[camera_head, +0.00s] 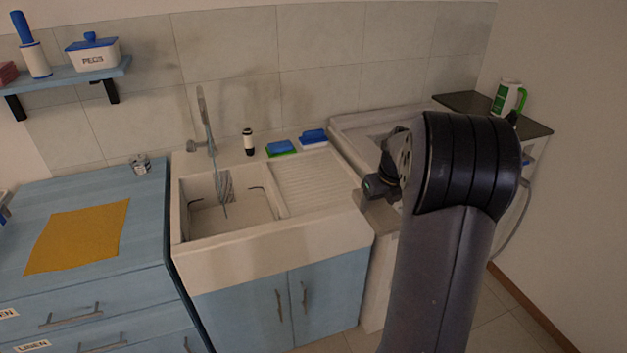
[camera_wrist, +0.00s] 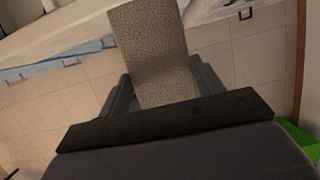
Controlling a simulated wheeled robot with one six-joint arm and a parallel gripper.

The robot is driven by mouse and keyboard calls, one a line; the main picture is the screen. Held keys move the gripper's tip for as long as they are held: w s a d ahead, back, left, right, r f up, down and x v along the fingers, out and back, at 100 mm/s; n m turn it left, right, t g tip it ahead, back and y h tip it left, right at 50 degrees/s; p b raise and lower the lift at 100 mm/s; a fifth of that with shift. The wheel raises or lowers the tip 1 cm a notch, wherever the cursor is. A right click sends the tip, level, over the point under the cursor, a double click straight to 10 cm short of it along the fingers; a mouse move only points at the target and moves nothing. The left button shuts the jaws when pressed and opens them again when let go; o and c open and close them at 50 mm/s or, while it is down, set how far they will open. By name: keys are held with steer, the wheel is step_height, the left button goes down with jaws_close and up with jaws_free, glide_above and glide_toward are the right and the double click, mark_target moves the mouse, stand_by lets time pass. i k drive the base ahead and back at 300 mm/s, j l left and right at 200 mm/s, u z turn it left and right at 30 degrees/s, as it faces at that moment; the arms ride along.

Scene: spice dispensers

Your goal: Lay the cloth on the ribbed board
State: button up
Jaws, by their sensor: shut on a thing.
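In the wrist view my gripper (camera_wrist: 166,84) is shut on a grey-beige, speckled cloth (camera_wrist: 152,42). The cloth sticks out beyond the fingers and bends across the middle. Floor tiles show behind it. In the head view my arm hides the gripper and the held cloth. The ribbed board (camera_head: 307,179) is the pale grooved drainer to the right of the sink basin, and its grooved surface is bare. A flat yellow cloth (camera_head: 78,236) lies on the blue counter at the left.
A tap stands over the sink basin (camera_head: 203,222). A dark-and-white bottle (camera_head: 248,141), a blue-and-green sponge (camera_head: 281,148) and a blue item (camera_head: 313,136) stand along the back ledge. A green-and-white jug (camera_head: 508,97) stands on a dark shelf at right.

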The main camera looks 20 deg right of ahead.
mark_target(332, 182)
steer(key=i, duration=1)
